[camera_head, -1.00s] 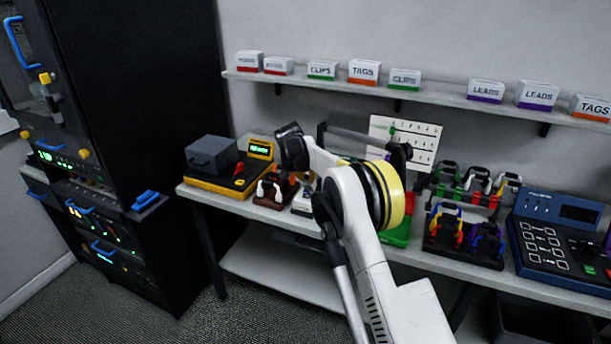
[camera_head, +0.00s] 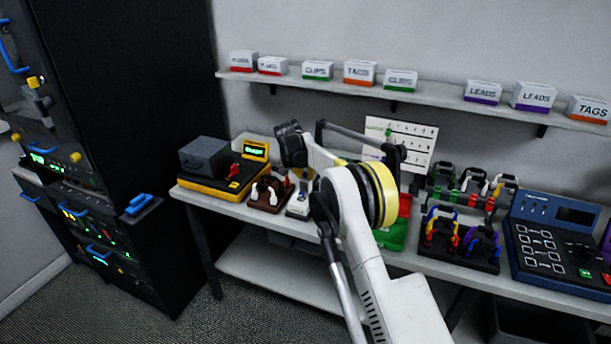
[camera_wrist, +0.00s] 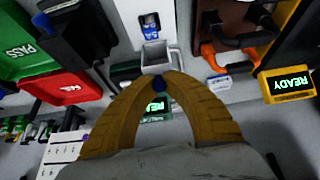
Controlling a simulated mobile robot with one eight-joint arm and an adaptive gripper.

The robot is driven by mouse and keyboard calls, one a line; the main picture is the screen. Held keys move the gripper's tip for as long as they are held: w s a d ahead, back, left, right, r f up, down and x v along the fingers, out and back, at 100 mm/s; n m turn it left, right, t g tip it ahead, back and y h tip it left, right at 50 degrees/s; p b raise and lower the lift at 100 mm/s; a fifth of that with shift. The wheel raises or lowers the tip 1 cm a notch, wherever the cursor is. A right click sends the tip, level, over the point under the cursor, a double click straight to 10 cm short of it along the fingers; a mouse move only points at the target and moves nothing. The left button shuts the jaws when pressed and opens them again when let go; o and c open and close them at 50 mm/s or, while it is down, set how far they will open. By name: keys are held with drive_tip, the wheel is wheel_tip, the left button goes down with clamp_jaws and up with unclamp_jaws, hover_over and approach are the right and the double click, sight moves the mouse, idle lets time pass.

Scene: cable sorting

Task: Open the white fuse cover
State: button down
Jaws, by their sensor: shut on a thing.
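The white fuse unit (camera_head: 299,205) stands on the bench between the brown block and my arm, partly hidden in the head view. In the wrist view its white housing (camera_wrist: 147,12) shows an opening with blue and dark parts inside. The white fuse cover (camera_wrist: 155,55) appears as a hollow box-like flap below that opening, standing away from it. My gripper (camera_wrist: 160,78) has its two yellow fingers closed together at the cover's lower edge, with a small blue part between them. The exact contact is hard to see. In the head view the fingertips are hidden.
A yellow-based tester with a READY screen (camera_wrist: 289,86) and a brown block with orange and black leads (camera_wrist: 225,35) are close on the right. Red (camera_wrist: 62,87) and green (camera_wrist: 28,38) bins are on the left. Cable racks (camera_head: 460,240) and a blue console (camera_head: 555,240) stand further along the bench.

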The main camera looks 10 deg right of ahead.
drive_tip(key=shift+w+r, duration=0.1)
drive_tip(key=shift+r, duration=0.05)
drive_tip(key=c, duration=1.4)
unclamp_jaws()
drive_tip(key=v, duration=1.2)
drive_tip(key=shift+a, duration=0.1)
